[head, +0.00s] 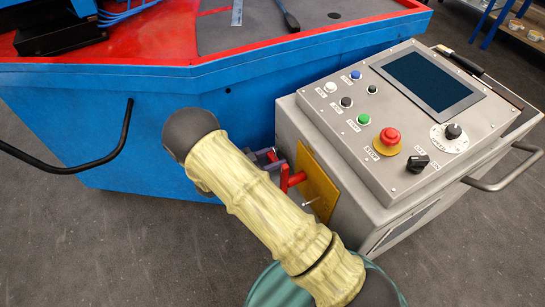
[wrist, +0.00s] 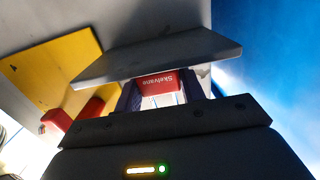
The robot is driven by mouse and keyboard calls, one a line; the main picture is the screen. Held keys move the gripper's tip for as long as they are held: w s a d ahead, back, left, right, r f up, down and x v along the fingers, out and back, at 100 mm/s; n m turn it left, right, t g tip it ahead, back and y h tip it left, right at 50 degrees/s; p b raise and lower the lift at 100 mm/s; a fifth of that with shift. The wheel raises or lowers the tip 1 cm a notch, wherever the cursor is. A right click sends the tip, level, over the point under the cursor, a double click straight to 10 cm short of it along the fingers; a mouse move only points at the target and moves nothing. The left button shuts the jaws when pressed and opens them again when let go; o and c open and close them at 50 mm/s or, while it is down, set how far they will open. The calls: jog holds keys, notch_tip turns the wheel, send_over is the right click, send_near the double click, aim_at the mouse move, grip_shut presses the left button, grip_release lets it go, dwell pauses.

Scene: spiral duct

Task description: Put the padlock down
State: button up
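The padlock (wrist: 158,83) is a small red block with pale lettering, seen between my fingers in the wrist view. My gripper (wrist: 160,88) has a finger against each side of it and appears shut on it. In the head view my gripper (head: 268,157) is mostly hidden behind my sleeved forearm, close to the left side of the grey control cabinet (head: 376,229). A yellow plate (head: 318,187) with a red handle (head: 291,180) is on that side, just right of my gripper. They also show in the wrist view, left of the padlock.
A dark grey slab (wrist: 160,57) lies across the wrist view just beyond the padlock. A blue bench (head: 160,95) with a red and grey top stands at the left. The control panel (head: 412,110) has buttons and a screen. Grey floor is open at lower left.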

jog(key=o, duration=0.3)
jog(key=shift+o, duration=0.3)
jog(key=shift+r, duration=0.1)
jog(key=shift+a+r, duration=0.1)
jog(key=shift+a, duration=0.05)
jog(key=p+v, duration=0.3)
jog(key=v, duration=0.8)
jog(key=shift+s+a, duration=0.2)
jog(key=shift+a, duration=0.15)
notch_tip(320, 180, up, 10)
jog(key=p, duration=1)
